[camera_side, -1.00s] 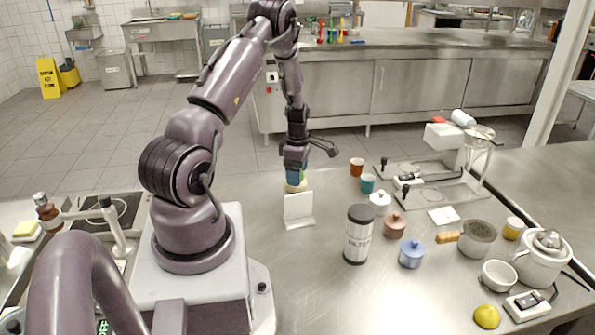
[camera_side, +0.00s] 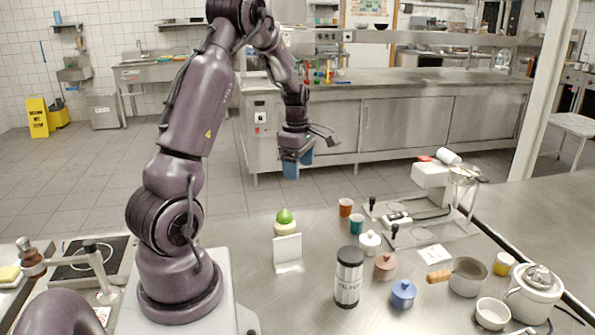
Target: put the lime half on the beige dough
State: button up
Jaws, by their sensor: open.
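The green lime half (camera_side: 285,215) sits on top of the beige dough (camera_side: 284,229) and touches it. The dough rests on the steel table just behind a small white stand, which may hide its lower edge. My gripper (camera_side: 298,168) has blue fingertips and hangs open and empty, above and slightly right of the lime half, clear of it.
The white stand (camera_side: 288,251) is close in front of the dough.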

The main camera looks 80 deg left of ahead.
jog(key=w+d+r+m+t, duration=0.1)
jog(key=d+r+m, duration=0.55)
jog(key=d, duration=0.25)
jog(key=w+d+r+m+t, duration=0.1)
jog(key=d+r+m+t, duration=0.1)
jog(key=d+r+m, duration=0.65)
jog(key=s+d+m+t, duration=0.1)
jog(key=s+d+m, duration=0.3)
jog(key=d+m, duration=0.2)
jog(key=s+d+m+t, duration=0.1)
jog(key=s+d+m, duration=0.3)
jog(key=d+m, duration=0.2)
jog(key=shift+s+d+m, duration=0.25)
jog(key=shift+d+m, duration=0.15)
jog(key=shift+d, duration=0.85)
